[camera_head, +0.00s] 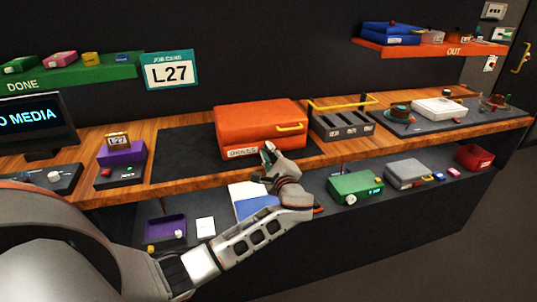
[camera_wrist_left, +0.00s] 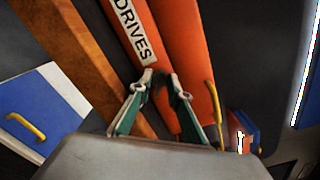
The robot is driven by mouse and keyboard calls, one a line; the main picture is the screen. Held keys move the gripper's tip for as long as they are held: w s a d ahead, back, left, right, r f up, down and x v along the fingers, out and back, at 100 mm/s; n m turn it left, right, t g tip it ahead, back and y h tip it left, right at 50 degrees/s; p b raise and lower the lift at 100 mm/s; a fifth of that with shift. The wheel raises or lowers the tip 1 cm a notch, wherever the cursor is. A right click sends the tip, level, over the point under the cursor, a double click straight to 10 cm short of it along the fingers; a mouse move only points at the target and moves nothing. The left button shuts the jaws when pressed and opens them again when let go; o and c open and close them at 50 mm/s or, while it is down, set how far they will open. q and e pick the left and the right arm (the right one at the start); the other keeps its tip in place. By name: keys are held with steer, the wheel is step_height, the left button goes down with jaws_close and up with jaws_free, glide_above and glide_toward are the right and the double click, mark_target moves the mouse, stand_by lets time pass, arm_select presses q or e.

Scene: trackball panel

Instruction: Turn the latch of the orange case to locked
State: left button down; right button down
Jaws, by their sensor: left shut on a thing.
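The orange case (camera_head: 258,118) stands closed on a dark mat on the wooden bench. A white label is on its front edge, and it reads DRIVES in the left wrist view (camera_wrist_left: 132,28). A yellow handle (camera_head: 290,127) is on the case's front, right of my gripper. My left gripper (camera_head: 268,150) is at the front face of the case, just right of the label. In the left wrist view its two fingers (camera_wrist_left: 160,88) are closed around a small dark part on the case front, the latch. The fingers mostly hide the latch, so I cannot tell its angle.
A grey slotted rack (camera_head: 342,125) with a yellow bar stands right of the case. A purple box (camera_head: 122,155) is to the left. A lower shelf below holds a green box (camera_head: 355,187), a grey box (camera_head: 405,174) and a blue-and-white item (camera_head: 255,203) near my forearm.

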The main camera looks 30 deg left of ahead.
arm_select(q)
steer(key=n+b, duration=0.2)
steer(key=n, duration=0.1)
steer(key=shift+f+n, duration=0.3)
steer(key=shift+f, duration=0.05)
steer(key=shift+n, duration=0.4)
steer(key=shift+s+n+b, duration=0.1)
steer(key=shift+n+b, duration=0.45)
steer(key=shift+n, duration=0.05)
steer(key=shift+r+n+b, duration=0.1)
steer(key=shift+n+b, duration=0.3)
steer(key=shift+n, duration=0.2)
arm_select(e)
steer(key=shift+w+d+f, duration=0.1)
steer(key=shift+d+f, duration=0.1)
steer(key=shift+f, duration=0.65)
steer(key=shift+w+d+f, duration=0.1)
steer(key=shift+d+f, duration=0.1)
steer(key=shift+f, duration=0.6)
arm_select(q)
steer(key=shift+d, duration=0.1)
arm_select(e)
steer(key=shift+w, duration=0.1)
